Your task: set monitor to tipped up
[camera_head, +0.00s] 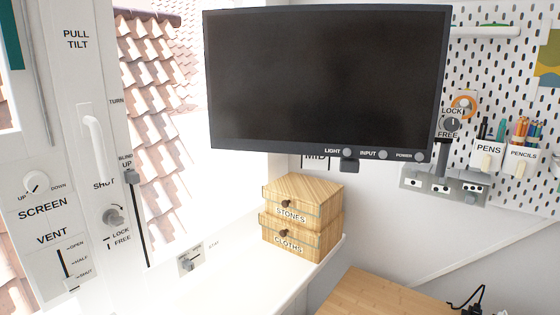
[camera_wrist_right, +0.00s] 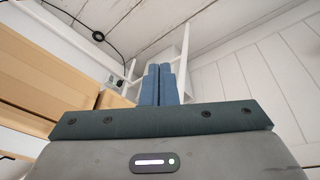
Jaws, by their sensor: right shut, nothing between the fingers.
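The monitor (camera_head: 325,75) is a wide dark screen in a thin dark frame, high in the middle of the head view. It looks narrower at the bottom than at the top; I cannot tell its exact tilt. LIGHT, INPUT and POWER buttons line its lower edge, with a small dark tab (camera_head: 349,165) below. A label reading MID (camera_head: 316,156) is partly hidden behind it. A LOCK/FREE knob (camera_head: 450,125) sits right of it. My right gripper (camera_wrist_right: 160,84) is shut and empty in the right wrist view, away from the monitor. My left gripper is not in view.
Wooden drawers (camera_head: 303,218) marked STONES and CLOTHS stand on the white ledge below the monitor. A window with a white handle (camera_head: 92,135) and controls is at left. Pen and pencil cups (camera_head: 487,155) hang at right. A wooden desktop (camera_head: 375,295) is below.

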